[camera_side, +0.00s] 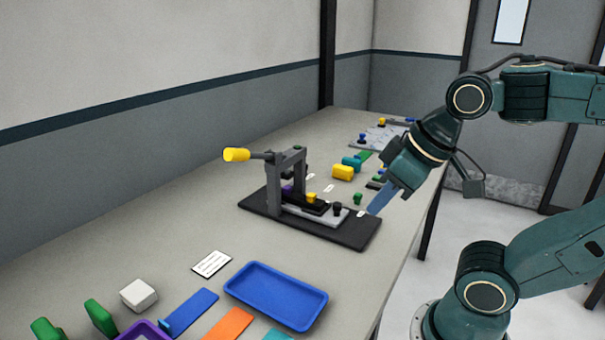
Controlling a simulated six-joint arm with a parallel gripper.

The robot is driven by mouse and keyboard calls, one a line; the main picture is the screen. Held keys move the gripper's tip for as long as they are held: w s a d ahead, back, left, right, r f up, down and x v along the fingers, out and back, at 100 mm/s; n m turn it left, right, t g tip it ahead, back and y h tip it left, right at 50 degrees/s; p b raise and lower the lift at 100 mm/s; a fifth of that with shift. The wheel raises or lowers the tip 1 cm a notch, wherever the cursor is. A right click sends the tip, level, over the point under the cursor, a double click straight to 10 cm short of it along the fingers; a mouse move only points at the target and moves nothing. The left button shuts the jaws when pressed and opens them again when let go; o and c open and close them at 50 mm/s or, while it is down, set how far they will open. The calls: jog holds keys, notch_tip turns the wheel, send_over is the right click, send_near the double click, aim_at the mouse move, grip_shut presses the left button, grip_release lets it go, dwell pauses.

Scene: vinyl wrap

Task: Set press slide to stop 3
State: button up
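The press (287,175) stands on a dark base plate (345,240) in the middle of the table, with a grey frame and a lever ending in a yellow grip (237,154) pointing left. A light grey slide (325,218) lies low on the plate, with a dark block, a yellow knob (312,198) and a black knob (337,209) at its right. Stop markings cannot be read. My gripper (381,198) points down and left, just right of and above the plate's right end. A blue flat shape shows at its tip; I cannot tell whether it is a finger or a held piece.
A blue tray (275,294) is at the front, beside a white card (212,263), a white block (138,294) and coloured strips. A yellow block (343,172) and small green pieces lie behind the press. A grey board (372,138) with knobs is at the far end.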

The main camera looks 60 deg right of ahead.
jog(key=o, duration=0.7)
jog(key=shift+w+d+r, duration=0.1)
jog(key=shift+w, duration=0.05)
jog(key=shift+o, duration=0.4)
jog(key=shift+w+d+r, duration=0.1)
jog(key=shift+w, duration=0.15)
jog(key=g, duration=0.6)
send_over(337, 204)
notch_tip(337, 204, down, 3)
notch_tip(337, 204, down, 14)
jog(key=shift+r, duration=0.15)
